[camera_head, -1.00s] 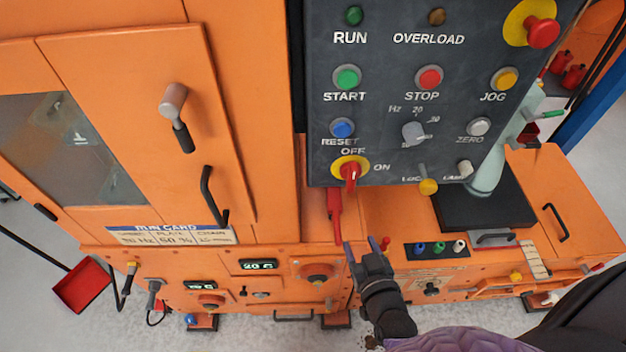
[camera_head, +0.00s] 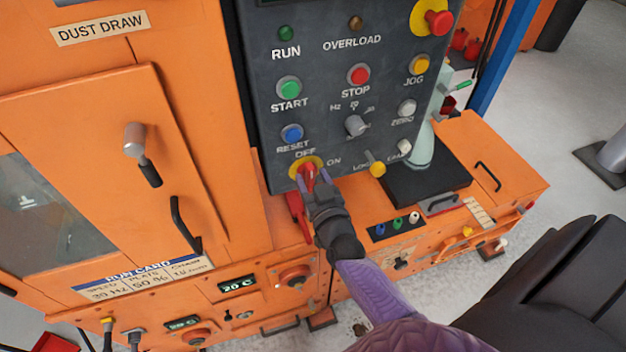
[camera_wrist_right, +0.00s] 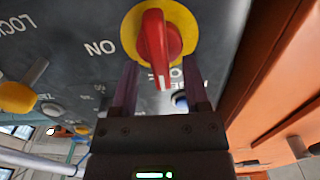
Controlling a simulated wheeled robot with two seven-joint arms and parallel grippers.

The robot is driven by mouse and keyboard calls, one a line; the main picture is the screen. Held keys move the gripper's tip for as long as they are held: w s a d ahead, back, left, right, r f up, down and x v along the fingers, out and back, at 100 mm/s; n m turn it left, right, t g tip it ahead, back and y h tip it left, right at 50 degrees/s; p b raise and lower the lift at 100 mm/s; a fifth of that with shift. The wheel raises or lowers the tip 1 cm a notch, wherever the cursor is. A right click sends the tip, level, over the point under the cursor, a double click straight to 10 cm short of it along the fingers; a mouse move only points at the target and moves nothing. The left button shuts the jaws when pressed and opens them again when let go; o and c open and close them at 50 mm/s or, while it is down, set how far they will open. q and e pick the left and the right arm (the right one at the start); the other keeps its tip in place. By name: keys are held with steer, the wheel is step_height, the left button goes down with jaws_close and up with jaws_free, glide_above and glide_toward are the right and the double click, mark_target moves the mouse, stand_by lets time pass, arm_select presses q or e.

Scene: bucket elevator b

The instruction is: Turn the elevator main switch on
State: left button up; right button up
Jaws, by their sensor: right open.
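The main switch is a red knob on a yellow disc (camera_head: 320,163) at the lower left of the dark control panel, with OFF above it and ON to its right. In the right wrist view the red knob (camera_wrist_right: 156,38) has a white mark at its end, on the side of the OFF label. My right gripper (camera_head: 308,179) is at the switch in the head view. In the right wrist view its two open fingers (camera_wrist_right: 161,80) straddle the knob's marked end; I cannot tell whether they touch it. My left gripper is not in view.
The panel (camera_head: 330,120) carries the green START (camera_head: 289,88), red STOP (camera_head: 358,75) and blue RESET (camera_head: 292,133) buttons close by. A red part (camera_head: 298,212) hangs below the switch. The orange cabinet (camera_head: 90,110) stands to the left.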

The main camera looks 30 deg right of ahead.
steer(key=shift+c, duration=0.6)
jaws_close()
